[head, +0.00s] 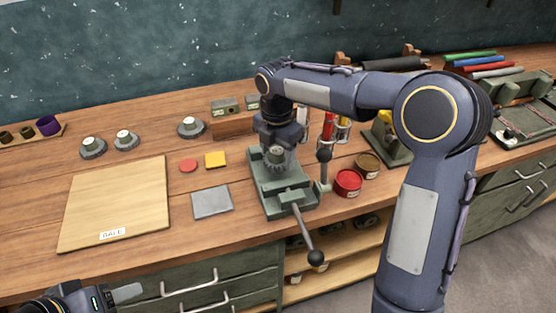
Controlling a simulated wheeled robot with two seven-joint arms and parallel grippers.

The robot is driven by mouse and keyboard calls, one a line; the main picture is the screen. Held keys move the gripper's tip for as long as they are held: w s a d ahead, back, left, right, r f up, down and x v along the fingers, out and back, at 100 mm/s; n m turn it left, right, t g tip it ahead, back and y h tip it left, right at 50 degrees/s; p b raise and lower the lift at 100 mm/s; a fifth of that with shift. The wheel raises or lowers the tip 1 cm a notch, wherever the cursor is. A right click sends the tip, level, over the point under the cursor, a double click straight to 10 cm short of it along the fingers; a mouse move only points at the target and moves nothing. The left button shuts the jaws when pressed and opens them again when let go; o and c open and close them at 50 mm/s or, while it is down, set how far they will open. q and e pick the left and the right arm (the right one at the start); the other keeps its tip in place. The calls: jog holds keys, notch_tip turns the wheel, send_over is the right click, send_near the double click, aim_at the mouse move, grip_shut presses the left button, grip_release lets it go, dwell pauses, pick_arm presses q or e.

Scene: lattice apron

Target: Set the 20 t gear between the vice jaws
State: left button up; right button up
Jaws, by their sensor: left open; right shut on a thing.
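The green vice (280,200) stands at the bench's front edge, its long handle pointing toward me. My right gripper (277,148) reaches down over the vice and is shut on a small grey gear (277,160). The gear is at the vice jaws; I cannot tell whether it touches them or rests on anything. Its tooth count cannot be read. Other gears stand on dark round bases at the back left (92,146), beside that (126,139), and behind the coloured pieces (191,127). My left gripper (125,293) is open at the lower left, partly cut off by the frame.
A wooden board (115,205) labelled "BALE" lies left. My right arm hides part of the bench.

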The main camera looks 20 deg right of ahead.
aim_at(278, 162)
jog(key=shift+w+d+f, duration=0.1)
jog(key=shift+f, duration=0.85)
jog(key=shift+w+d+f, duration=0.1)
jog(key=shift+f, duration=0.8)
jog(key=shift+f, duration=0.15)
jog(key=o, duration=1)
